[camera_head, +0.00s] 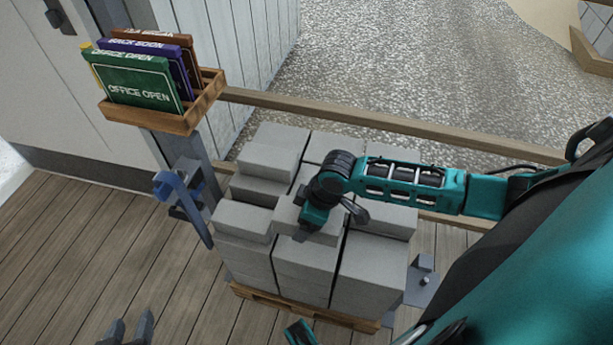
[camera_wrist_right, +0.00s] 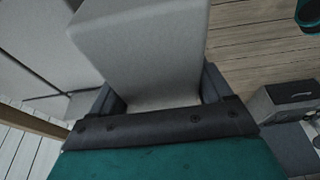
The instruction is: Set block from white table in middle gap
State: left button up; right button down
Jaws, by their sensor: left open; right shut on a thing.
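Grey blocks stand in stacked columns on a wooden pallet (camera_head: 300,312). A grey block (camera_head: 287,213) is at the front middle of the stack, between a left block (camera_head: 243,218) and a right block (camera_head: 385,219). My right gripper (camera_head: 306,228) is shut on this block from above and hides part of it. The held block (camera_wrist_right: 150,50) also fills the middle of the right wrist view, between the two fingers. I cannot tell whether it rests on the column below. My left gripper (camera_head: 128,331) is open and empty over the floor, low at the left. No white table shows.
A wooden rack (camera_head: 195,112) with signs stands on a post behind the stack at left. A blue clamp-like thing (camera_head: 182,196) is beside the stack. A wooden rail (camera_head: 400,125) runs behind it. The plank floor (camera_head: 90,240) at left is clear.

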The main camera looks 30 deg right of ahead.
jog(key=shift+w+f+b, duration=0.1)
jog(key=shift+f+b, duration=1.65)
jog(key=shift+b, duration=0.3)
jog(key=shift+f+b, duration=0.55)
jog(key=shift+f, duration=0.75)
jog(key=shift+f+b, duration=0.4)
jog(key=shift+f, duration=0.5)
